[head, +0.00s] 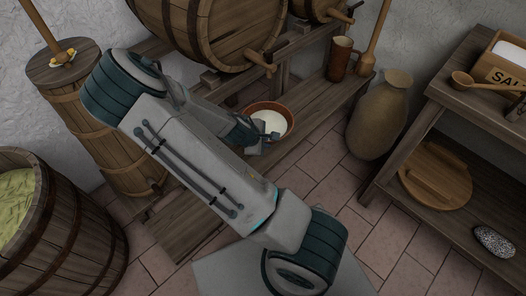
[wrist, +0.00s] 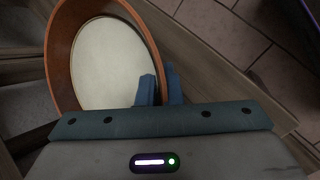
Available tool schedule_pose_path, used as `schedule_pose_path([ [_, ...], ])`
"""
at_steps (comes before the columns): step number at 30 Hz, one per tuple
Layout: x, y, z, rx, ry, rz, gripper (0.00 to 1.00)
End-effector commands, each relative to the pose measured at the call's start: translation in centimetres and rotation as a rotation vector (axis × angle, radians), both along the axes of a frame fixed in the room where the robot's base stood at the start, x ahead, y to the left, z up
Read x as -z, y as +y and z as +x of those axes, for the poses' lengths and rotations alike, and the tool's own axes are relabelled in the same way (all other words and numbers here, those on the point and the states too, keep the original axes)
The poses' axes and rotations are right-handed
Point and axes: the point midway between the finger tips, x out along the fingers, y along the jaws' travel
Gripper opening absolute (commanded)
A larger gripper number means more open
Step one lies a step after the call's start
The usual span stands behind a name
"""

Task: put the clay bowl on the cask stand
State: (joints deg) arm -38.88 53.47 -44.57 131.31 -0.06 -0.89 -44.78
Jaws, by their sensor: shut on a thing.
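The clay bowl (head: 270,104) is reddish brown with pale white contents. My gripper (head: 259,142) is shut on the near side of its rim. In the wrist view the bowl (wrist: 60,62) fills the upper left, and my gripper (wrist: 160,88) has one blue finger inside the wall and one outside. The cask stand (head: 318,112) is a wooden frame with casks on top and a low board below. The bowl appears in front of or over that low board; whether it touches it I cannot tell. My arm hides the stand's middle.
A large cask (head: 215,30) with a tap lies above the bowl. A wooden mug (head: 340,60) stands on the low board's right end. A clay jar (head: 380,115) stands to the right. A churn (head: 105,130) and a tub (head: 85,230) are at left.

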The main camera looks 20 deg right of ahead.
Motion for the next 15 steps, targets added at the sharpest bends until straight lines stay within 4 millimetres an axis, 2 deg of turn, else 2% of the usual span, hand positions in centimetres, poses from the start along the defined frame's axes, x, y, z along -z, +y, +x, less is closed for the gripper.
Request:
schedule_pose_path([
  [7, 1.1, 0.9, 0.4, 0.003, -0.002, -0.001, 0.0],
  [15, 4.5, 0.9, 0.4, 0.002, -0.001, 0.0, 0.0],
])
